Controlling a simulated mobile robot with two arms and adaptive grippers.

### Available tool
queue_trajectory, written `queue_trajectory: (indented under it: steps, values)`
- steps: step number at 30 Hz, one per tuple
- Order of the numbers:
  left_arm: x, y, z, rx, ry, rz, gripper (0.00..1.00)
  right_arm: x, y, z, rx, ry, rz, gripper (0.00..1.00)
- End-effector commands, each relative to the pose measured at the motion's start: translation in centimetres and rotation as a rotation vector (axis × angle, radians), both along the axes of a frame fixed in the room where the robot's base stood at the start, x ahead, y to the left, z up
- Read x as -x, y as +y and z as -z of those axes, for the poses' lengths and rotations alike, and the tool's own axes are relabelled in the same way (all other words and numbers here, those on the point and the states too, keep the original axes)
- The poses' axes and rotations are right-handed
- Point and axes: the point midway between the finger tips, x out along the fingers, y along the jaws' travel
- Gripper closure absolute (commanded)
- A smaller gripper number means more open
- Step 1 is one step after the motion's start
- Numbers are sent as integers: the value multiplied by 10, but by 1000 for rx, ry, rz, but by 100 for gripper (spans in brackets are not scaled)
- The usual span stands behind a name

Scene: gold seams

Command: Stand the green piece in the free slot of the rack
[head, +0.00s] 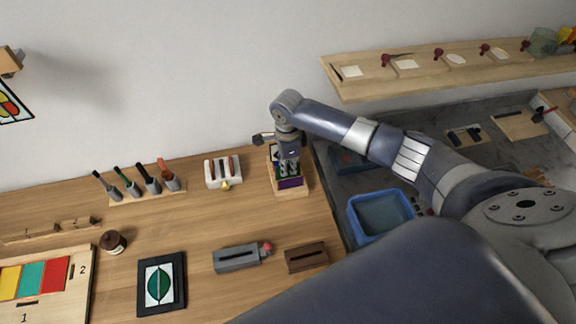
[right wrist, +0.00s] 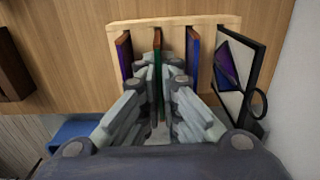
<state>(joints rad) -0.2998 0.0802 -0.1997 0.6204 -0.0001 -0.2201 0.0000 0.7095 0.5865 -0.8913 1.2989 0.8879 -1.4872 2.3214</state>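The rack (head: 304,189) is a light wooden stand near the back right of the table. In the right wrist view its slotted edge (right wrist: 174,22) spans the top. The green piece's lower end is hidden. My left gripper is out of view.
A dark-framed picture (right wrist: 240,70) stands close beside the rack. A white holder (head: 222,173), a tool stand (head: 147,195), a grey block (head: 237,258) and a brown block (head: 306,257) are on the table. A blue bin (head: 381,214) is to the right.

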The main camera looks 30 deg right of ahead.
Motion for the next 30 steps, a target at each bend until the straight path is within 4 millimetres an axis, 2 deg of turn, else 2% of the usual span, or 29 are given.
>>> queue_trajectory:
  steps: [30]
  values:
    - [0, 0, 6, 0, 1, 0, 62, 0, 0, 22, 0, 0, 0, 100]
